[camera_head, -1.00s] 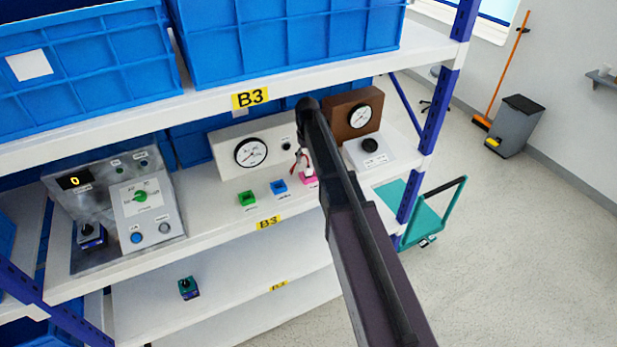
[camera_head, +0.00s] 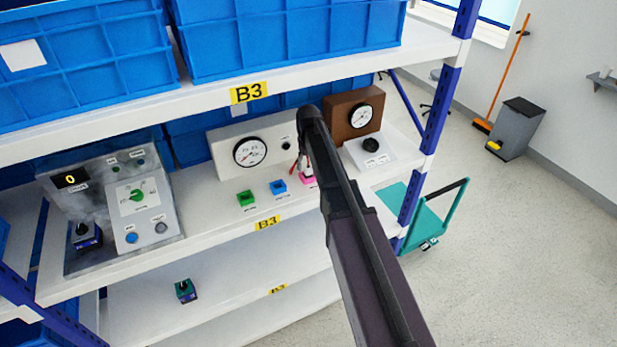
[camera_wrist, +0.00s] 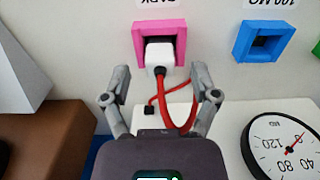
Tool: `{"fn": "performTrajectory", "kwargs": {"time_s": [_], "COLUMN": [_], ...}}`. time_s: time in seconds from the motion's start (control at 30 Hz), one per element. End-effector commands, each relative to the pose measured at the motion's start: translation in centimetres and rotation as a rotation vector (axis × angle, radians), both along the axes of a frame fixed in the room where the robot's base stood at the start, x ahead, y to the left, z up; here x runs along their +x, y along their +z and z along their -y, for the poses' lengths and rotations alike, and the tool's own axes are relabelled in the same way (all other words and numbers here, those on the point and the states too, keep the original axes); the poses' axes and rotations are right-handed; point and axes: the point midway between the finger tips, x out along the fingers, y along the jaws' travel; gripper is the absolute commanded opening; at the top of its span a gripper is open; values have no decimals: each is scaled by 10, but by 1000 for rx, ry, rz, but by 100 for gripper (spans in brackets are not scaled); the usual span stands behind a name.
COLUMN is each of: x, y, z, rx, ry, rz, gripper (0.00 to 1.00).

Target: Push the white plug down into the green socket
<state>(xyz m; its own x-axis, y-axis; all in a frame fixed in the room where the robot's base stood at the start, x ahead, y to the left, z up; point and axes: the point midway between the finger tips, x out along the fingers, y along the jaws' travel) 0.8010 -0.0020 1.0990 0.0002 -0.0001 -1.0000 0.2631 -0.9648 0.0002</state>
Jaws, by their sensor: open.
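The white plug (camera_wrist: 160,54) with its red cable sits in the pink socket (camera_wrist: 141,40) in the wrist view. The pink socket also shows in the head view (camera_head: 308,180), partly behind my arm. The green socket (camera_head: 246,198) stands on the shelf left of the blue socket and looks empty; only its edge (camera_wrist: 317,48) shows in the wrist view. My gripper (camera_wrist: 160,72) is open, with one finger on each side of the plug and cable and gaps between. In the head view my arm covers most of the gripper.
The blue socket (camera_head: 278,187) stands between the green and pink ones. A white gauge panel (camera_head: 225,155) and a brown gauge box (camera_head: 340,108) stand behind. A control panel (camera_head: 140,205) is at left. The upper shelf (camera_head: 300,84) with blue crates hangs above.

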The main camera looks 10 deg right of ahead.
Motion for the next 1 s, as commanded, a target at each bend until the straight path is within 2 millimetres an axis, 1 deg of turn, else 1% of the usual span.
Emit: {"fn": "performTrajectory", "kwargs": {"time_s": [0.03, 0.1, 0.3, 1.0], "x": [-1, -1, 0, -1], "y": [-8, -13, -23, -24], "z": [0, 0, 0, 0], "rx": [0, 0, 0, 0], "ry": [0, 0, 0, 0], "rz": [0, 0, 0, 0], "gripper": [77, 77, 77, 77]}}
